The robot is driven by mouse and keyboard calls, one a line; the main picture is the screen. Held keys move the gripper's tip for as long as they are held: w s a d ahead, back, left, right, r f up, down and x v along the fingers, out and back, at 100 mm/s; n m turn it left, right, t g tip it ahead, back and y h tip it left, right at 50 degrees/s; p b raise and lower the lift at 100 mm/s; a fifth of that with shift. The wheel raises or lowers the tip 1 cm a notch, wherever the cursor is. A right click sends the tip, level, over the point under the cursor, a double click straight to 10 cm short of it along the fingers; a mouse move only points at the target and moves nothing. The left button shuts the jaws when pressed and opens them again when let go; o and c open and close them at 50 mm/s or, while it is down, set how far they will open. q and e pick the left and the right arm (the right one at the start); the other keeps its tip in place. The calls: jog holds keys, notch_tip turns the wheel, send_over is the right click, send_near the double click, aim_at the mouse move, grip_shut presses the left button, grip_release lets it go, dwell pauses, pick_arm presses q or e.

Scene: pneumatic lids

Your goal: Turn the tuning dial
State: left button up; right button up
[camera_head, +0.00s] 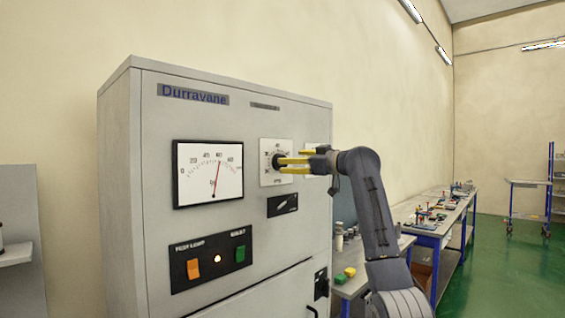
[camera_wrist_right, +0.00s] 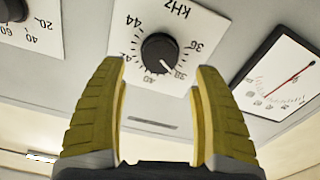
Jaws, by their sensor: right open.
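The tuning dial (camera_wrist_right: 160,53) is a round black knob on a white plate (camera_wrist_right: 190,20) marked kHz, with numbers such as 36, 40 and 44 around it. In the head view the dial (camera_head: 277,161) sits on the upper right of the grey cabinet front, partly hidden by my gripper. My right gripper (camera_head: 281,164) has yellow fingers pointing at the dial. In the right wrist view its fingers (camera_wrist_right: 160,75) are open and apart, with the knob between and just beyond their tips. Contact with the knob cannot be made out. My left gripper is not in view.
The grey cabinet (camera_head: 235,125) carries a meter (camera_head: 208,172) left of the dial, a small black switch panel (camera_head: 283,204) below it, and a lamp-and-button panel (camera_head: 211,259). A second knob (camera_wrist_right: 12,9) is beside the dial. Workbenches (camera_head: 432,226) stand to the right.

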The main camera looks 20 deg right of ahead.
jog(key=shift+x, duration=2.6)
jog(key=c, duration=1.2)
